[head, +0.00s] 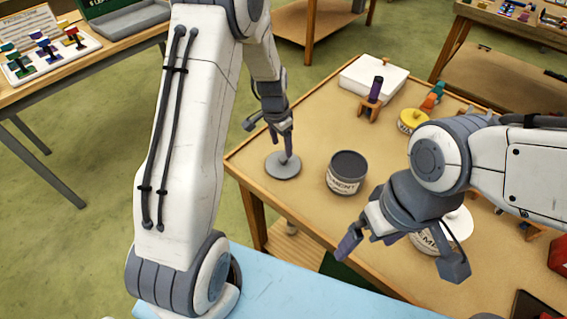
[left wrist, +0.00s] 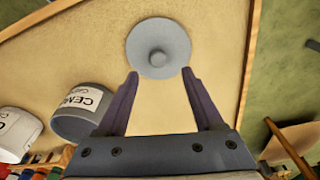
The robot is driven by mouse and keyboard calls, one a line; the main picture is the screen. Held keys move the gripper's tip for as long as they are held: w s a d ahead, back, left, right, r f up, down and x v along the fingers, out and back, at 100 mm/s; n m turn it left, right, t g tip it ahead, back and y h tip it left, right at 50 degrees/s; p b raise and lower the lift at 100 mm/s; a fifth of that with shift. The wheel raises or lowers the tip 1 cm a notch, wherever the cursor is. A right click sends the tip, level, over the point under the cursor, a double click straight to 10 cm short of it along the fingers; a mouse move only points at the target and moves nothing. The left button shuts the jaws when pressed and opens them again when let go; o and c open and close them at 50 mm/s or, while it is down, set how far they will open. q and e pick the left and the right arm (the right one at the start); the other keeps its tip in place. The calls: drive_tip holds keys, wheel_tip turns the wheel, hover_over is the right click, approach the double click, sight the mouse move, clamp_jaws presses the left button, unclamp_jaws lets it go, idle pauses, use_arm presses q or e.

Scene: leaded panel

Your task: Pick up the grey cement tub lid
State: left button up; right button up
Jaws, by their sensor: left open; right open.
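The grey cement tub lid (head: 283,166) is a round disc with a knob, lying flat near the left edge of the wooden table. It also shows in the left wrist view (left wrist: 160,48), beyond my fingertips. My left gripper (head: 287,152) points down over the lid, open and empty; in the left wrist view (left wrist: 163,82) the fingers stand apart with the knob between and ahead of them. The grey cement tub (head: 346,173) stands right of the lid, with dark grey on top. My right gripper (head: 400,258) is open and empty over the table's front part.
A second cement tub (head: 424,242) with a white top is partly hidden behind my right gripper. A white box (head: 374,76), a purple-handled tool (head: 376,90) and a yellow-lidded tub (head: 412,121) stand further back. The tabletop (head: 310,125) around the lid is clear.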

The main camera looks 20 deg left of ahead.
sight(283, 158)
use_arm(q)
drive_tip(key=shift+f, duration=0.4)
wheel_tip(283, 158, down, 3)
drive_tip(key=shift+d+f+p, duration=0.1)
drive_tip(key=shift+f+p, duration=0.1)
drive_tip(key=shift+p, duration=0.65)
drive_tip(key=shift+f, duration=0.5)
clamp_jaws()
